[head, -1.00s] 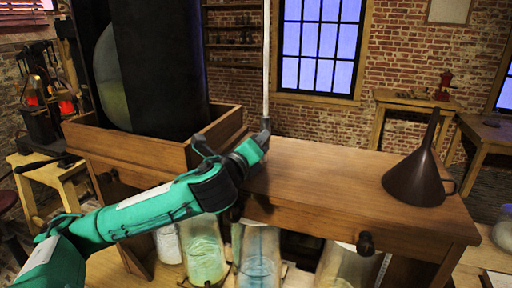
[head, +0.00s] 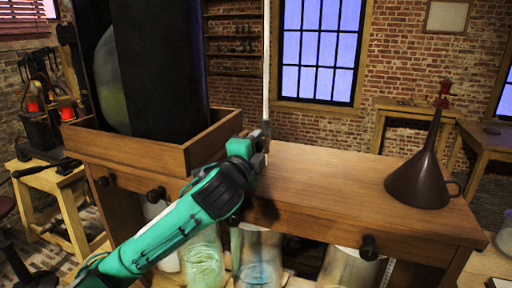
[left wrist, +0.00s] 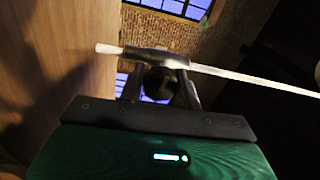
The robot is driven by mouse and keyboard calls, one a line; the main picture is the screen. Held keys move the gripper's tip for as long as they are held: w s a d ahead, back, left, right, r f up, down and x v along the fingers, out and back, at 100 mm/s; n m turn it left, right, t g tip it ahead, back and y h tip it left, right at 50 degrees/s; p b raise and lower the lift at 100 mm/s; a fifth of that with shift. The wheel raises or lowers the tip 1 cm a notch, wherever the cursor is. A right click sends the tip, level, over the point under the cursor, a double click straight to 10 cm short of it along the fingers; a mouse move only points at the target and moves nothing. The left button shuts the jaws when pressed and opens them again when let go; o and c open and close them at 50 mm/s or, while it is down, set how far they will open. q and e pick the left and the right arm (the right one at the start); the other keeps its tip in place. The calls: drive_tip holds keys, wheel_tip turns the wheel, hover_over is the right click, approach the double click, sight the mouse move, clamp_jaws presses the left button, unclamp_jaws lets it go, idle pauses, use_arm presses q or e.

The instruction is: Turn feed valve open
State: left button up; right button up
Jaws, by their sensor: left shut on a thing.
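My left gripper (head: 260,142) is at the tube's lower end, just above the bench top. In the left wrist view its fingers (left wrist: 160,78) close on the dark fitting at the tube. The valve's handle and its angle cannot be made out. My right gripper is not in view.
A dark funnel (head: 420,175) stands on the right of the bench top (head: 325,180). A wooden box (head: 215,140) holding a large dark vessel (head: 160,70) is at the left. Glass jars (head: 258,260) stand below the bench. The bench middle is clear.

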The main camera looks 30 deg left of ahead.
use_arm(q)
drive_tip(key=shift+n, duration=0.6)
drive_tip(key=o, duration=1)
